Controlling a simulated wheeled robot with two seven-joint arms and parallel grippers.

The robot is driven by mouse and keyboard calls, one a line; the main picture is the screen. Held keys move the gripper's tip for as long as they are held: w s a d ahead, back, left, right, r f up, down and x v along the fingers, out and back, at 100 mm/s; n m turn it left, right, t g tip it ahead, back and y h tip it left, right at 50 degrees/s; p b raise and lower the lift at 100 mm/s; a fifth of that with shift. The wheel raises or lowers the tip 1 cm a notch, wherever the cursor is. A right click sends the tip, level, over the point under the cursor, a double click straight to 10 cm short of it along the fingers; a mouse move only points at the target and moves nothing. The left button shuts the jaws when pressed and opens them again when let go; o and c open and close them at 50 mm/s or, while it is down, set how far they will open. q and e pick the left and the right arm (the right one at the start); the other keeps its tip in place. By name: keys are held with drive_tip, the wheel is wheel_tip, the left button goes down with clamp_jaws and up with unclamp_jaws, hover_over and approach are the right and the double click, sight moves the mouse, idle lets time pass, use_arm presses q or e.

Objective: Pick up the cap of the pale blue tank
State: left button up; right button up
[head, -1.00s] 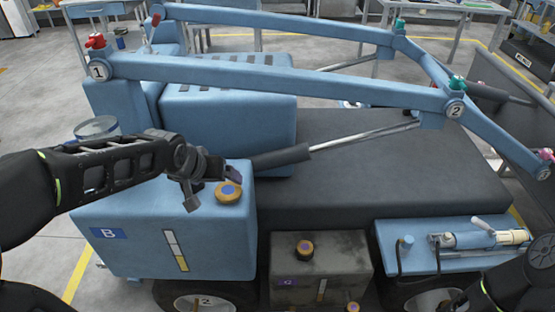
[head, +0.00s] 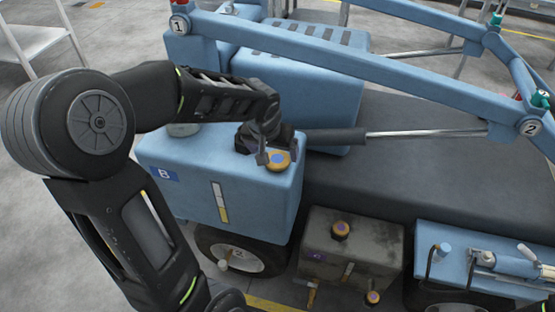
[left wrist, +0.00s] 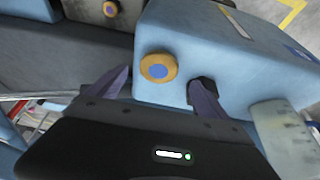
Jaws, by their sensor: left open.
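The pale blue tank (head: 205,190) carries a "B" label and a gauge strip on its front. Its cap (head: 278,160), orange with a blue centre, sits on top near the right end. The cap (left wrist: 158,67) also shows in the left wrist view. My left gripper (head: 265,150) is over the tank top right beside the cap and partly overlaps it in the head view. In the left wrist view the left gripper (left wrist: 163,80) is open and empty, with its two fingers apart on either side of the cap's line. My right gripper is not in view.
A grimy grey tank (head: 325,250) with a similar orange cap (head: 341,229) stands to the right. A clear measuring vessel (left wrist: 283,135) stands on the blue tank beside one finger. Blue frame bars (head: 350,65) and a piston rod (head: 425,133) pass behind my gripper.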

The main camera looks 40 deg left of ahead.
sight(277, 159)
use_arm(q)
drive_tip(key=shift+w+f, duration=0.2)
drive_tip(key=shift+f, duration=0.25)
drive_tip(key=x, duration=0.4)
drive_tip(key=shift+w+p, duration=0.15)
drive_tip(key=shift+p, duration=0.25)
drive_tip(key=c, duration=1.5)
drive_tip(key=shift+c, duration=0.2)
wheel_tip(277, 159, up, 10)
